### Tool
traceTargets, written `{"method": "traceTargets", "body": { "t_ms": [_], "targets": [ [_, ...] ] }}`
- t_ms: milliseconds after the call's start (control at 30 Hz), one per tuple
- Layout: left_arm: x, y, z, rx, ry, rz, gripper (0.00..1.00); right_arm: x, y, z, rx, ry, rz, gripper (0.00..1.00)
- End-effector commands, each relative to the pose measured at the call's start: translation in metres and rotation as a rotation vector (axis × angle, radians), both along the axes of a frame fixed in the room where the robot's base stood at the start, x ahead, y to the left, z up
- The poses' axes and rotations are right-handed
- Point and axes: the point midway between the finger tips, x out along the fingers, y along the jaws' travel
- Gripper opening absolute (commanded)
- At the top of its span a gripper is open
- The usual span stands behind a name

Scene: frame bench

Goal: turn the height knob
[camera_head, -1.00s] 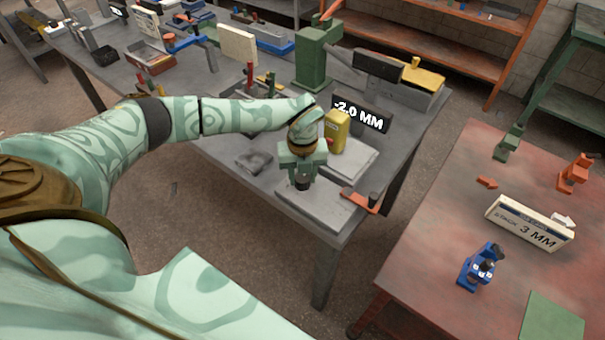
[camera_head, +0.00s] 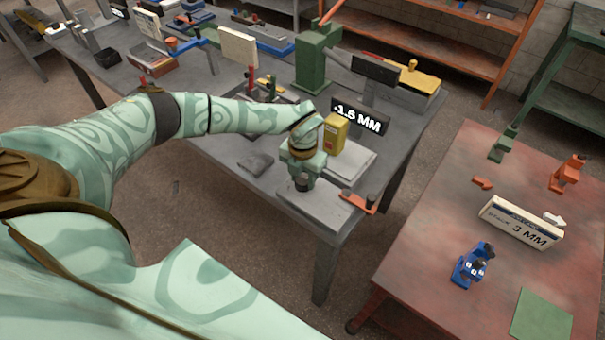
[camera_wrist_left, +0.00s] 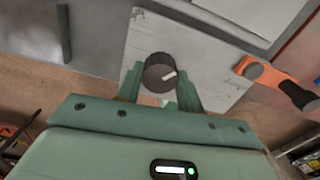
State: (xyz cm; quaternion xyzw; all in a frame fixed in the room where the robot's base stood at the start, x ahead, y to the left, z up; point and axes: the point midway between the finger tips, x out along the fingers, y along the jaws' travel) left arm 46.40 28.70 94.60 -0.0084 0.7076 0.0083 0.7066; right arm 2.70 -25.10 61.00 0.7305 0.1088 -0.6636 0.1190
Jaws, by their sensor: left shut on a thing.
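The height knob (camera_wrist_left: 159,72) is a black round knob with a white mark, on a grey plate (camera_wrist_left: 205,60). My left gripper (camera_wrist_left: 160,88) is shut on it, with one finger on each side. In the head view the knob (camera_head: 302,184) shows just below my left gripper (camera_head: 302,176), near the bench's front corner. A dark display (camera_head: 358,117) behind it reads -1.5 MM. My right gripper is not in view.
A yellow box (camera_head: 336,133) stands right behind the gripper. An orange crank handle (camera_head: 358,202) lies right of the plate. A red table (camera_head: 415,262) at the right holds a "STACK 3 MM" sign (camera_head: 520,222), a blue device (camera_head: 472,265) and orange parts.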

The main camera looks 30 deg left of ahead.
Motion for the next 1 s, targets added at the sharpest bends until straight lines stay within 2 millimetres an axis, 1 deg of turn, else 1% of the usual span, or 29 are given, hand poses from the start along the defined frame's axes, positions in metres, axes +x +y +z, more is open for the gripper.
{"method": "traceTargets", "body": {
  "t_ms": [33,400,1000],
  "targets": [
    [0.001,0.0,0.003,0.001,-0.004,-0.041,0.14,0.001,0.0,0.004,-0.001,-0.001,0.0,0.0],
    [0.002,0.0,0.003,0.001,-0.004,-0.393,0.14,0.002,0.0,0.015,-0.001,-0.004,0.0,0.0],
    [0.002,0.0,0.002,0.002,-0.005,-0.962,0.14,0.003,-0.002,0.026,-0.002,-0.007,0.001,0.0]
  ]
}}
